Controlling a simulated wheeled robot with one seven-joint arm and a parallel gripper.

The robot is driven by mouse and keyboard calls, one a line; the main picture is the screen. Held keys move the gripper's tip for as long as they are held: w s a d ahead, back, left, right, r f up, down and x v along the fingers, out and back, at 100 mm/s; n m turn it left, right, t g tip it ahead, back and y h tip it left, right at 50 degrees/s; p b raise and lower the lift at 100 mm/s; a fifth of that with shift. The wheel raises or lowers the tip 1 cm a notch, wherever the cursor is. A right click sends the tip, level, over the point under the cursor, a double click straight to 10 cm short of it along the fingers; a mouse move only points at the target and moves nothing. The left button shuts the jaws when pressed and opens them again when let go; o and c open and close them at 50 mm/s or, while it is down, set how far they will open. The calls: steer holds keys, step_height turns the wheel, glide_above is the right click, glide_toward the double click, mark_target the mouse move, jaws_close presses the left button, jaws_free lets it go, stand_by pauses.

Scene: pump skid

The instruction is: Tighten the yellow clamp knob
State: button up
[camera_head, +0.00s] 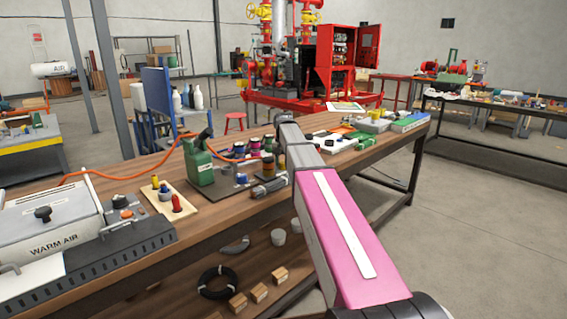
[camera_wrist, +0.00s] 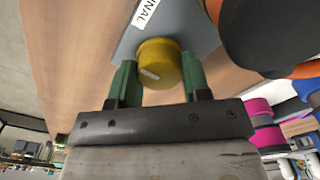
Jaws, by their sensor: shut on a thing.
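The yellow clamp knob (camera_wrist: 160,60) is round, with a pale mark on its face, and stands at a grey plate (camera_wrist: 193,22) in the wrist view. My gripper (camera_wrist: 159,76) has green fingers, one on each side of the knob, and is shut on it. The far side of the knob is hidden. In the head view my pink arm reaches over the wooden workbench (camera_head: 120,232), and I cannot make out the knob there.
A white label ending in "NAL" (camera_wrist: 146,12) is on the plate. A large dark rounded thing (camera_wrist: 265,35) with orange beside it is close at the right.

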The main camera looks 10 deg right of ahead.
mark_target(284, 162)
steer(key=m, duration=0.4)
steer(key=shift+m, duration=2.2)
steer(key=o, duration=0.9)
steer(key=shift+r, duration=0.1)
step_height(284, 162, up, 11)
steer(key=shift+f, duration=0.15)
